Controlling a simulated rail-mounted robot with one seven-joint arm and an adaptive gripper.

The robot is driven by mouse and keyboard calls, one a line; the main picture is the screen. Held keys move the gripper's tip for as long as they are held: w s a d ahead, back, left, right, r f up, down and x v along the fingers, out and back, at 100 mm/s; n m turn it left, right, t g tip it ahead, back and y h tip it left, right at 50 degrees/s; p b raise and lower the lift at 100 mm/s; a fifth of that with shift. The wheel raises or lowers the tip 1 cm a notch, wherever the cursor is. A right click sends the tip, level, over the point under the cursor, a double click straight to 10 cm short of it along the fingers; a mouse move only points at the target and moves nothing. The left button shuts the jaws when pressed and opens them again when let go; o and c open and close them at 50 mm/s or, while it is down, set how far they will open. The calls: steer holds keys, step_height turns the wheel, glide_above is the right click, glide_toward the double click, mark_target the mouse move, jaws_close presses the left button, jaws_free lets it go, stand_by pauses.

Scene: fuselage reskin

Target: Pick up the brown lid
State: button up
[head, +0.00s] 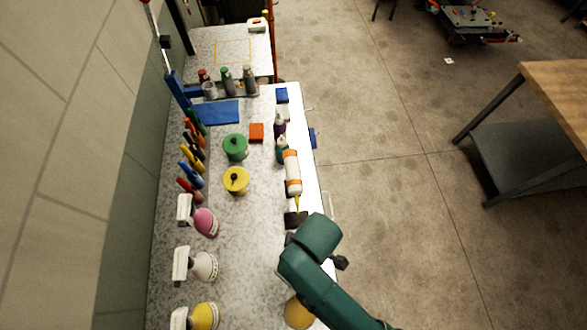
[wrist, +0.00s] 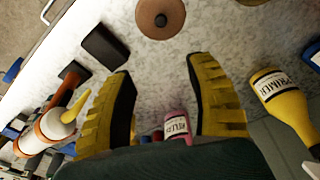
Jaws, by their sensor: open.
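In the wrist view the brown lid (wrist: 160,18) is a round brown disc with a small knob at its centre, lying on the speckled worktop at the top edge of the picture, partly cut off. My gripper (wrist: 162,68) has its two yellow, ridged fingers spread apart with nothing between their tips. The lid lies beyond the fingertips, in line with the gap and not touching them. In the head view a tan disc (head: 298,313), likely the same lid, shows at the front right of the worktop, partly covered by my green arm. My fingers are mostly hidden there.
A green lid (head: 235,147) and a yellow lid (head: 236,180) lie mid-worktop. An orange-and-white tube (head: 292,172) and a black block (wrist: 105,46) are near the right edge.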

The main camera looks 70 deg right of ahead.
steer(key=f, duration=1.1)
steer(key=shift+s+a+f+b, duration=0.1)
steer(key=shift+a+f+b, duration=0.1)
steer(key=shift+a+b, duration=0.15)
steer(key=shift+w+d+f, duration=0.1)
steer(key=shift+w+f, duration=0.05)
steer(key=shift+f, duration=1.3)
steer(key=shift+w+f, duration=0.15)
steer(key=shift+f, duration=1.3)
jaws_close()
